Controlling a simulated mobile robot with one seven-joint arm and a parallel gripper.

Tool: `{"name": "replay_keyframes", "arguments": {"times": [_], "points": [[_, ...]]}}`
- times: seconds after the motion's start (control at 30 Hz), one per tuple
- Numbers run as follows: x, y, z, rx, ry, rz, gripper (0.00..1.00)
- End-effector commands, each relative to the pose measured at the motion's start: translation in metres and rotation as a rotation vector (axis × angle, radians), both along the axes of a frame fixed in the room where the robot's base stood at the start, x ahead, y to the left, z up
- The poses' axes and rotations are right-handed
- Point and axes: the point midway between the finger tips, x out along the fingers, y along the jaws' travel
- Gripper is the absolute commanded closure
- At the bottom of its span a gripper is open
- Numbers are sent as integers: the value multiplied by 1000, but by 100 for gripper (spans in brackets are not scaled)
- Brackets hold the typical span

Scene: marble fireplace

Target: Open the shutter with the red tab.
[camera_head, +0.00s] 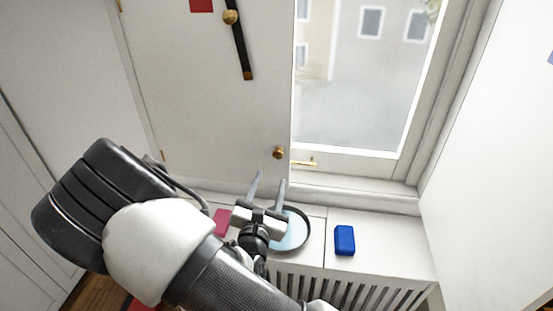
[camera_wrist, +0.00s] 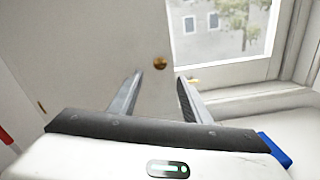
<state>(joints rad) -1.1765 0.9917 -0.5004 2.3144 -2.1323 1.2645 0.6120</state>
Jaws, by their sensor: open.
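A white shutter (camera_head: 205,110) with a red tab (camera_head: 201,5) near its top covers the left part of the window in the head view. It has a dark bar (camera_head: 241,45) with a brass knob at the top and a small brass knob (camera_head: 278,152) low at its right edge. My gripper (camera_head: 270,178) is open and empty, below the small knob and apart from it. In the wrist view the shutter (camera_wrist: 90,60) and the small knob (camera_wrist: 160,63) lie beyond my open gripper (camera_wrist: 160,78). The red tab is not visible there.
A blue block (camera_head: 345,240), a round dark-rimmed dish (camera_head: 298,240) and a red item (camera_head: 222,222) lie on the white sill (camera_head: 385,245) above a slatted grille. A brass window latch (camera_head: 305,162) sits right of the knob. A white panel (camera_head: 495,150) stands at the right.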

Motion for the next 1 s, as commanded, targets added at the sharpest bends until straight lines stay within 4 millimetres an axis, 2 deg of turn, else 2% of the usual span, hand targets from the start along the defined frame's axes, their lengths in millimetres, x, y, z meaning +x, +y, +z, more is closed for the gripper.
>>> {"name": "replay_keyframes", "arguments": {"times": [0.3,0.5,0.7,0.97,1.0], "points": [[68,-14,0,1,-1,-3,56],[98,-20,0,1,-1,-2,56],[109,-22,0,0,1,-1,56],[110,-22,0,0,2,-2,56],[110,-22,0,0,2,-2,63]]}}
